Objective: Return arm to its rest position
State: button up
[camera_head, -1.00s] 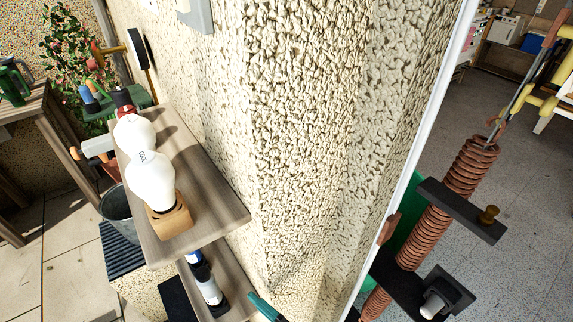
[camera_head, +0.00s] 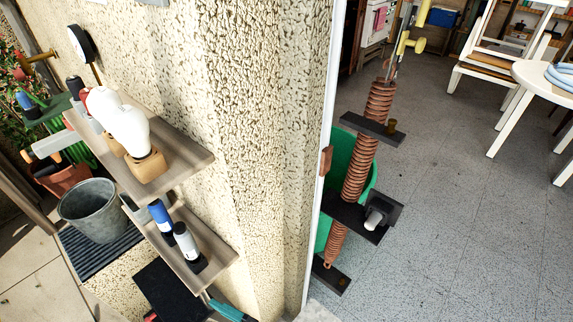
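Neither my arm nor my gripper can be made out in the head view. The only task object is the arm itself, so its pose cannot be told from this picture.
A rough cream wall (camera_head: 245,130) ends at a white door frame (camera_head: 323,150). Left of it are wooden shelves (camera_head: 185,172) with white objects on wooden blocks, and a grey bucket (camera_head: 92,208). Right are a coiled spring (camera_head: 360,165), a green bin (camera_head: 341,150), clear floor (camera_head: 450,230) and a white table (camera_head: 535,85).

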jog(key=s+d+f+n+g+h, duration=0.1)
jog(key=d+f+n+h, duration=0.4)
jog(key=d+n, duration=0.45)
jog(key=s+d+f+n+g+h, duration=0.15)
jog(key=d+f+n+h, duration=0.4)
jog(key=d, duration=0.75)
jog(key=s+d+n+g+h, duration=0.2)
jog(key=s+d+n+h, duration=0.1)
jog(key=d, duration=0.6)
jog(key=s+d+r+n+g+h, duration=0.1)
jog(key=s+d+n+g+h, duration=0.1)
jog(key=s+d, duration=0.5)
jog(key=d+n+h, duration=0.1)
jog(key=d+n, duration=0.1)
jog(key=shift+s+d+n, duration=0.3)
jog(key=shift+s+n, duration=0.1)
jog(key=shift+r, duration=0.1)
